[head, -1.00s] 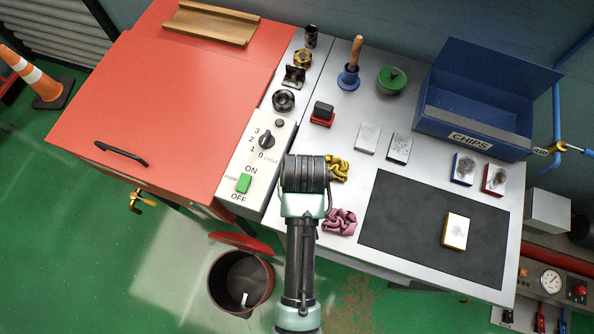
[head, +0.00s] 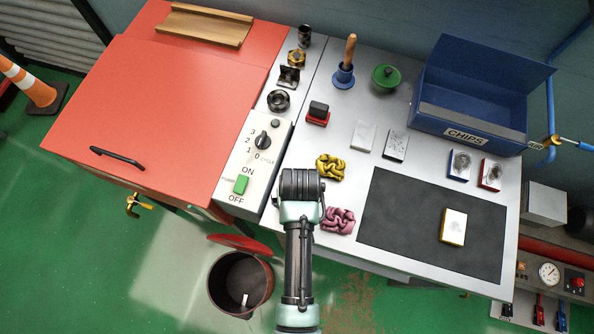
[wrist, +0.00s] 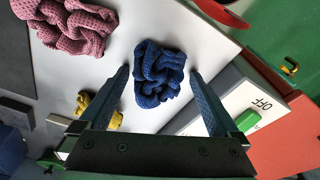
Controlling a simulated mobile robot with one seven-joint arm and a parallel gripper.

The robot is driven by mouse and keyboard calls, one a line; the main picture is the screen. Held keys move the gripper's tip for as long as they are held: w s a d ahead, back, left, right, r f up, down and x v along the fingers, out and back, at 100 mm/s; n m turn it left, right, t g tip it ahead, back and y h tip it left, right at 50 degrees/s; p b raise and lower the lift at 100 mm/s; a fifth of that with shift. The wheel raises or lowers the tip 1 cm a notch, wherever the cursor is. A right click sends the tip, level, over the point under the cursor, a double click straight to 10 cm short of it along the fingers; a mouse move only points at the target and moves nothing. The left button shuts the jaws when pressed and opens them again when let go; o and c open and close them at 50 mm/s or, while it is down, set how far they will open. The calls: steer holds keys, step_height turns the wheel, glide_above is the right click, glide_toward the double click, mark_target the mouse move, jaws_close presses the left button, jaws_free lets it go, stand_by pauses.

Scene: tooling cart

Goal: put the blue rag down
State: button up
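The blue rag (wrist: 160,76) is a crumpled, knotted bundle in the wrist view. It appears to rest on the pale cart top (wrist: 150,22), close to the control panel's side. My gripper (wrist: 160,73) is open, with one finger on each side of the rag and a visible gap between each finger and the cloth. In the head view the blue rag and my fingertips are hidden under my arm.
A pink rag (head: 338,220) and a yellow rag (head: 330,168) lie near my wrist. A dark mat (head: 400,215) holds a white-topped yellow block (head: 453,227). The control panel (head: 250,165) is left; an open bin (head: 240,283) stands below the front edge.

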steer(key=shift+r, duration=0.1)
step_height(320, 180, up, 12)
steer(key=s, duration=0.2)
steer(key=w+r+t, duration=0.6)
steer(key=w+r, duration=0.3)
steer(key=r, duration=0.6)
steer(key=w+r+t, duration=0.6)
steer(key=w+r, duration=0.3)
steer(key=r, duration=0.5)
step_height(320, 180, up, 17)
steer(key=s+t, duration=0.1)
steer(key=t, duration=0.5)
steer(key=s+r+t, duration=0.3)
steer(key=s+r, duration=0.2)
steer(key=r, duration=0.4)
steer(key=s+r+m+t, duration=0.1)
steer(key=s+r+t, duration=0.3)
steer(key=r, duration=0.5)
steer(key=shift+s+t, duration=0.3)
steer(key=shift+s, duration=0.65)
steer(key=shift+d, duration=0.1)
